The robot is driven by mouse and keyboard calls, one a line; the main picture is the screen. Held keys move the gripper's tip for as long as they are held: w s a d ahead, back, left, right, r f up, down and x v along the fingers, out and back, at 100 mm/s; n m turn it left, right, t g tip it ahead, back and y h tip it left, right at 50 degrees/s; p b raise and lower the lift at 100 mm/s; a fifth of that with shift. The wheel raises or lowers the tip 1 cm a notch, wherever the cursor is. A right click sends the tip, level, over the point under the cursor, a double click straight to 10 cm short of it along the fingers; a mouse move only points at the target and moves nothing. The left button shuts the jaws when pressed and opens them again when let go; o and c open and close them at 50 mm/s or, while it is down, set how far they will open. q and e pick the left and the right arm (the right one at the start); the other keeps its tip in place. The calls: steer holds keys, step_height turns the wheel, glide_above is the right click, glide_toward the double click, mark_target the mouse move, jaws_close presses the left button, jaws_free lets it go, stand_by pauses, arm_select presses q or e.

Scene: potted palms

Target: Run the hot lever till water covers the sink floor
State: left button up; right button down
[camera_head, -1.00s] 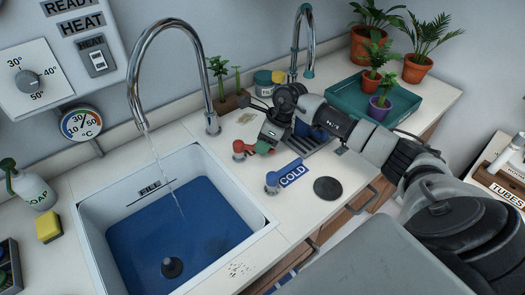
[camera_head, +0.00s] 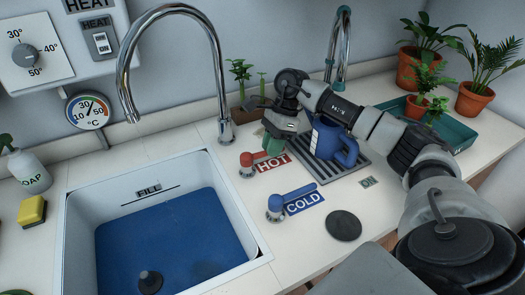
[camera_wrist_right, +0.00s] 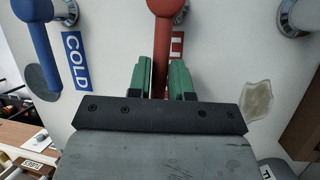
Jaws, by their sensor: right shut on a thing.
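The red hot lever (camera_head: 247,160) stands by the red HOT label (camera_head: 280,164), right of the sink (camera_head: 163,167). My right gripper (camera_head: 268,150) has its green fingers on the lever's handle. In the right wrist view, the gripper (camera_wrist_right: 162,80) is shut on the red lever (camera_wrist_right: 161,45), which runs between its fingers. No stream shows under the tall chrome spout (camera_head: 128,95). My left gripper is not in view.
The blue cold lever (camera_head: 276,203) is close to the gripper. A blue mug (camera_head: 333,140) stands on a drain grid behind it. A second tap (camera_head: 341,40) and potted palms (camera_head: 424,55) stand farther right. A black disc (camera_head: 343,225) lies on the counter.

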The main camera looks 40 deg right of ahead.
steer(key=shift+w, duration=0.15)
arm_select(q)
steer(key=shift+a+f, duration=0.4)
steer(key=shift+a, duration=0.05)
arm_select(e)
steer(key=shift+w+n, duration=0.15)
steer(key=shift+n, duration=0.25)
steer(key=c, duration=1)
jaws_free()
steer(key=shift+c, duration=0.2)
arm_select(q)
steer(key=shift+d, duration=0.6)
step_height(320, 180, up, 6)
steer(key=p, duration=0.5)
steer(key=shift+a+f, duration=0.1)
arm_select(e)
steer(key=v, duration=1)
steer(key=shift+w+r, duration=0.3)
steer(key=shift+r, duration=0.1)
